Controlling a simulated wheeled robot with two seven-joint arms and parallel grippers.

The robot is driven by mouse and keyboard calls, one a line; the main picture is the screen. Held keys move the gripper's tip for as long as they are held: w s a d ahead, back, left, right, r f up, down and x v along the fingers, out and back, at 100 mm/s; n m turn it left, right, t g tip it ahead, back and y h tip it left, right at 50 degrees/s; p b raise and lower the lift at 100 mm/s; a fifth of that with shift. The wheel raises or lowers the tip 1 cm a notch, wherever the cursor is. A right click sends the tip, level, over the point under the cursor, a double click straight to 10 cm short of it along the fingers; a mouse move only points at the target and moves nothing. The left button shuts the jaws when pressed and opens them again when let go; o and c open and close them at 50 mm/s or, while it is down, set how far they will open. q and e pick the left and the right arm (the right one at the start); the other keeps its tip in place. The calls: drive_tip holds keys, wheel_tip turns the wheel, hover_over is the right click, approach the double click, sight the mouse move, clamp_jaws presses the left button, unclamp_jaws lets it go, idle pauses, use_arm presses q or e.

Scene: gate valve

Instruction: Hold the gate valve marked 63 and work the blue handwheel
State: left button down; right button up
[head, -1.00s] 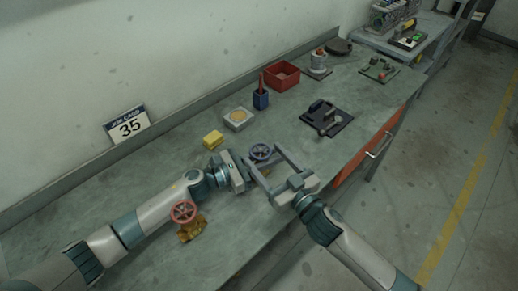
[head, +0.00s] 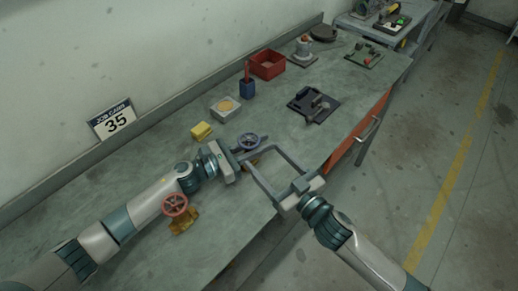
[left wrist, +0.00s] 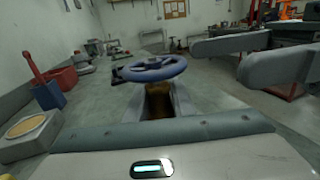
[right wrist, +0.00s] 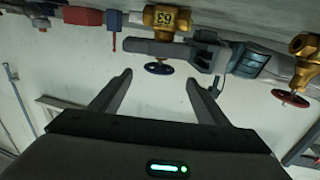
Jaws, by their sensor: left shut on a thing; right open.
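The brass gate valve with the blue handwheel (head: 248,141) stands on the bench. Its brass body (right wrist: 165,17) with a number plate shows in the right wrist view, seen upside down. My left gripper (head: 236,160) is shut on the valve body below the wheel; in the left wrist view the blue handwheel (left wrist: 151,68) sits just above the jaws and the body is partly hidden. My right gripper (head: 262,158) is open and empty. Its fingers point at the blue handwheel (right wrist: 158,68), with the wheel apart from and just beyond the fingertips.
A second brass valve with a red handwheel (head: 175,205) stands below my left arm. A yellow block (head: 202,131), a dish block (head: 225,108), a blue holder (head: 247,88), a red bin (head: 267,64) and a dark fixture (head: 313,104) lie farther along. A job card reads 35 (head: 112,122).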

sight(249, 139)
drive_tip(key=v, duration=0.3)
drive_tip(key=shift+r, duration=0.3)
drive_tip(key=shift+w, duration=0.1)
drive_tip(key=x, duration=1.1)
drive_tip(key=shift+w+a, duration=0.3)
drive_tip(key=c, duration=1)
